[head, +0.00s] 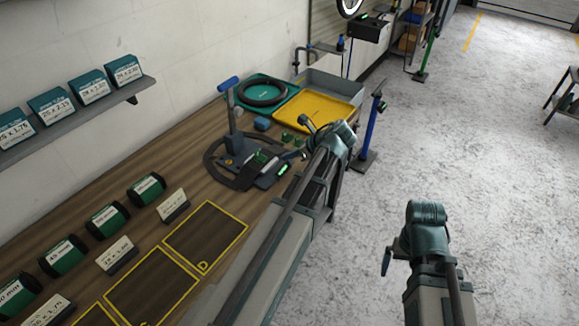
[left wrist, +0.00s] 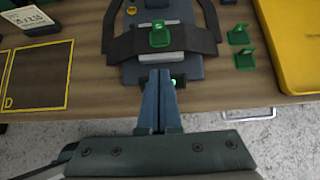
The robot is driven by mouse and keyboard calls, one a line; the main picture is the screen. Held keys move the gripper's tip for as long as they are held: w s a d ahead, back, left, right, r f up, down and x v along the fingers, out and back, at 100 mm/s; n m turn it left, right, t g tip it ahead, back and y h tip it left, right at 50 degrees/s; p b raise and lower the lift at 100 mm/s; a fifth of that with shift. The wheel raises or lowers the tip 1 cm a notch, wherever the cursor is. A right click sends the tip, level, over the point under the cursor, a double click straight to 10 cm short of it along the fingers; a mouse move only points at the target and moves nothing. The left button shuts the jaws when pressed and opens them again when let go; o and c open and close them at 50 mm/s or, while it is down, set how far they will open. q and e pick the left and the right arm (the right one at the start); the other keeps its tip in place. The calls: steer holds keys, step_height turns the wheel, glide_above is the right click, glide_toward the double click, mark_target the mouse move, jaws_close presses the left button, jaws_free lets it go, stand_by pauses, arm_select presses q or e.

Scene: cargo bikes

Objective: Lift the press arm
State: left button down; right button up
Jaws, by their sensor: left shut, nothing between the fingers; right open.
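The press (head: 236,158) stands on the wooden bench, with its dark base plate also at the top of the left wrist view (left wrist: 185,72). Its press arm (head: 233,108) stands roughly upright with a blue handle (head: 228,84) at the top; the handle is outside the left wrist view. A black band lies across the base, with a green clip (left wrist: 160,36) over it. My left gripper (left wrist: 160,74) is shut and empty, its tips over or near the base's front edge; I cannot tell if they touch. My right gripper (head: 387,262) is open, away from the bench over the floor.
A yellow tray (head: 322,112) and a green tray holding a black ring (head: 263,92) lie behind the press. Small green clips (left wrist: 240,47) lie between press and yellow tray. Green-black rolls (head: 147,188) and yellow-outlined pads (head: 206,236) lie on the near bench. The right floor is mostly clear.

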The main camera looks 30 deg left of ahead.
arm_select(q)
steer(key=shift+d+f+b, duration=0.1)
steer(key=shift+f+b, duration=0.45)
steer(key=s+d+f+n+h, duration=0.2)
steer(key=s+d+n, duration=0.3)
steer(key=d, duration=0.5)
steer(key=s+d+f+n+h, duration=0.3)
steer(key=s+d+n, duration=0.2)
steer(key=d, duration=0.5)
steer(key=s+d+f+n+h, duration=0.2)
steer(key=s+d+n, duration=0.3)
steer(key=d, duration=0.5)
steer(key=shift+s+d+f+g+h, duration=0.15)
steer(key=shift+s+g+h, duration=0.25)
steer(key=shift+s+h, duration=0.15)
